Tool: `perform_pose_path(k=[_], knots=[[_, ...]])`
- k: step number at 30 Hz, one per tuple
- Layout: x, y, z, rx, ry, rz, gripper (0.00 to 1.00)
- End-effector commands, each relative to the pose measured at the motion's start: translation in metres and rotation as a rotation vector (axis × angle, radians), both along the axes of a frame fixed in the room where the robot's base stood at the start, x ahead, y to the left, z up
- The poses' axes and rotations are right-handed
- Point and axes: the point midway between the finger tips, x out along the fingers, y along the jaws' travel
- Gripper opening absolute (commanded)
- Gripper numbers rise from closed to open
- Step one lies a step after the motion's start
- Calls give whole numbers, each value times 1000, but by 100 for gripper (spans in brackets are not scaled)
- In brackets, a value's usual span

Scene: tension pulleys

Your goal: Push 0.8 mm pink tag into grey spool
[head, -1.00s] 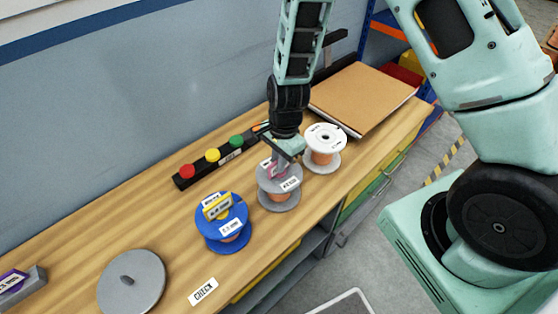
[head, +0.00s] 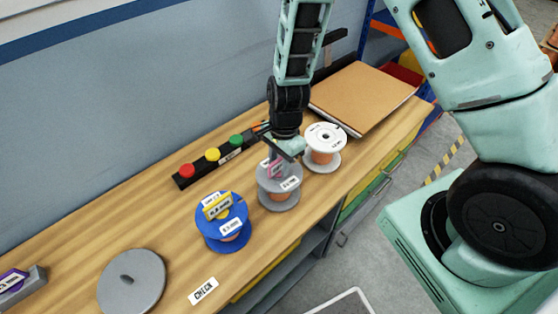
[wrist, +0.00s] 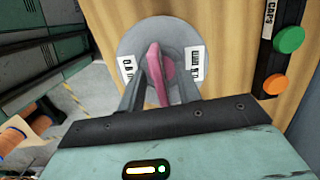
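The grey spool (head: 279,197), wound with copper-coloured wire, stands upright on the bench. The pink tag (head: 274,167) is at the top centre of the spool. In the wrist view the pink tag (wrist: 155,72) stands on edge over the middle of the grey spool's top flange (wrist: 163,30), which has white labels on two sides. My gripper (head: 276,160) is above the spool, with one finger on each side of the tag; in the wrist view (wrist: 158,85) the fingers look closed against it. The tag's lower end is hidden, so I cannot tell how deep it sits.
The blue spool (head: 222,238) with a yellow tag (head: 217,206) stands left of the grey spool. The white spool (head: 324,150) stands close on the right. A rack of coloured caps (head: 212,155) lies behind. A grey disc (head: 132,283) lies front left.

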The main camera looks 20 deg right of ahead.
Motion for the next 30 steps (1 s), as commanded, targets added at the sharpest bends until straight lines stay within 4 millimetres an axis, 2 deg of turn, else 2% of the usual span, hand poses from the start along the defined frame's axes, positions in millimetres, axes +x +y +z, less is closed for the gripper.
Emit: perform_pose_path(k=[7,11,17,30], knots=[[1,0,3,1,-3,0,34],[2,-1,14,1,-5,1,34],[4,-5,51,1,-9,1,34],[7,-16,145,2,-8,0,34]])
